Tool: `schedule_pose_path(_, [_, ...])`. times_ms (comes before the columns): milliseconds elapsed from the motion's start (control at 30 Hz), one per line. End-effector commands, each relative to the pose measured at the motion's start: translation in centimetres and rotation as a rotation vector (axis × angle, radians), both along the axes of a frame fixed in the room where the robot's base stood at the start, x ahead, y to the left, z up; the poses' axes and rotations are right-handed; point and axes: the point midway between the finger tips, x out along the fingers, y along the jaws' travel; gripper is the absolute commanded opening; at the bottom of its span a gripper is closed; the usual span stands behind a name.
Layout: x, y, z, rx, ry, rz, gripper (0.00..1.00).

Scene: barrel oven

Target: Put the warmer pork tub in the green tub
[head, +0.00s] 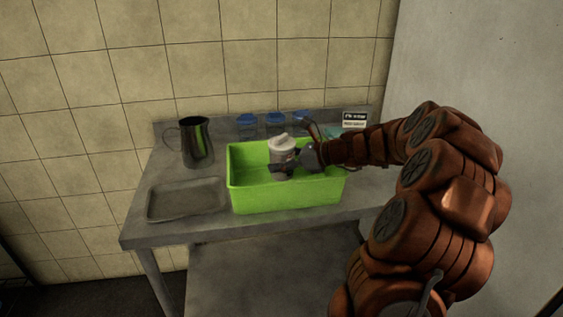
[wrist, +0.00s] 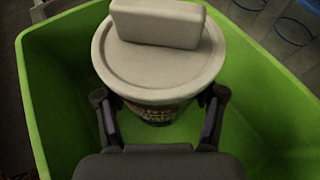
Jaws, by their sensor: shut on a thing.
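Whether the pork tub touches the green tub's floor is hard to tell.
A grey tray (head: 187,200) lies left of the green tub, and a dark metal jug (head: 195,145) stands behind the tray. Several blue-lidded containers (head: 275,124) stand at the back by the wall. A small sign (head: 355,121) stands at the back right.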

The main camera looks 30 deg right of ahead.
Motion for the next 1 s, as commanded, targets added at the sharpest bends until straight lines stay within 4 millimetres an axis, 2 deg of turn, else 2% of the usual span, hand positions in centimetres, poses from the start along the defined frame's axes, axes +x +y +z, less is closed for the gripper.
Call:
schedule_pose_path(867, [0.1,-0.1,-1.2,-0.001,-0.002,-0.003,0.08])
schedule_pose_path(900, [0.0,-0.1,-1.3,-0.002,-0.001,-0.002,0.7])
schedule_pose_path(1000, [0.0,-0.1,-1.3,-0.002,-0.001,-0.002,0.81])
